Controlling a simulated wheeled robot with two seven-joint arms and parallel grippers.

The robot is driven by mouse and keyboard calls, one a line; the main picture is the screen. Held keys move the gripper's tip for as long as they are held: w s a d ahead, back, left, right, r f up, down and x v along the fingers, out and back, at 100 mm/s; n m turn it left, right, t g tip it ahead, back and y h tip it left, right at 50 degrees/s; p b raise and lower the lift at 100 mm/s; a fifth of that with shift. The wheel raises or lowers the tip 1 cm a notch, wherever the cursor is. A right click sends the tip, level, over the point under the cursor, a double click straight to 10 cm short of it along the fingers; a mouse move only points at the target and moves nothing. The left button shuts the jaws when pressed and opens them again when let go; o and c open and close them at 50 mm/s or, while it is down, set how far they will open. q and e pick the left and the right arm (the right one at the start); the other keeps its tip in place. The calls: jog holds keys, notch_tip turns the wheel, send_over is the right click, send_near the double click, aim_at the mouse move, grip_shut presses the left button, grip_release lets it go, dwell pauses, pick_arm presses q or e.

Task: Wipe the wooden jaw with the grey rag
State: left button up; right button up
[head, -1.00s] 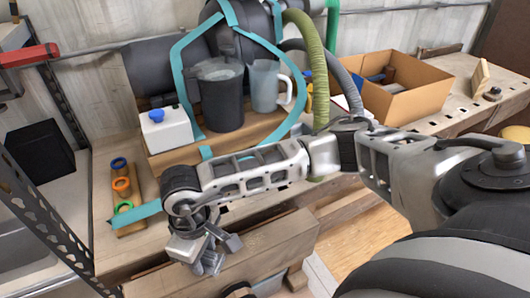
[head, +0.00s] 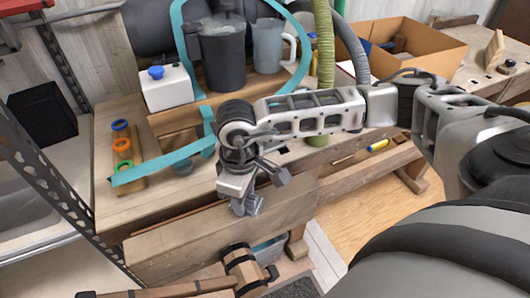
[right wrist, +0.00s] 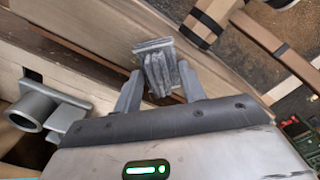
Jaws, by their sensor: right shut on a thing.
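The wooden jaw (head: 180,236) is a long thick beam along the bench's front edge in the head view. It also shows in the right wrist view (right wrist: 85,42). My right gripper (head: 245,206) is over the right half of the jaw, pointing down. In the right wrist view its two fingers (right wrist: 160,88) are shut on the grey rag (right wrist: 158,62), a small folded bundle. The rag is close over the jaw; I cannot tell whether it touches. My left gripper is not in view.
On the bench stand a dark jug (head: 220,58), a clear jug (head: 267,48), a white box with a blue knob (head: 166,90) and coloured rings on a wooden strip (head: 123,145). A teal strap (head: 165,165) hangs over the bench. A cardboard box (head: 425,45) is at right.

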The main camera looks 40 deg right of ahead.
aim_at(261, 198)
jog(key=d, duration=0.2)
jog(key=s+d+b, duration=0.1)
jog(key=d, duration=0.1)
jog(key=shift+f, duration=0.1)
notch_tip(261, 198, up, 8)
jog(key=p, duration=0.4)
dwell(0.6)
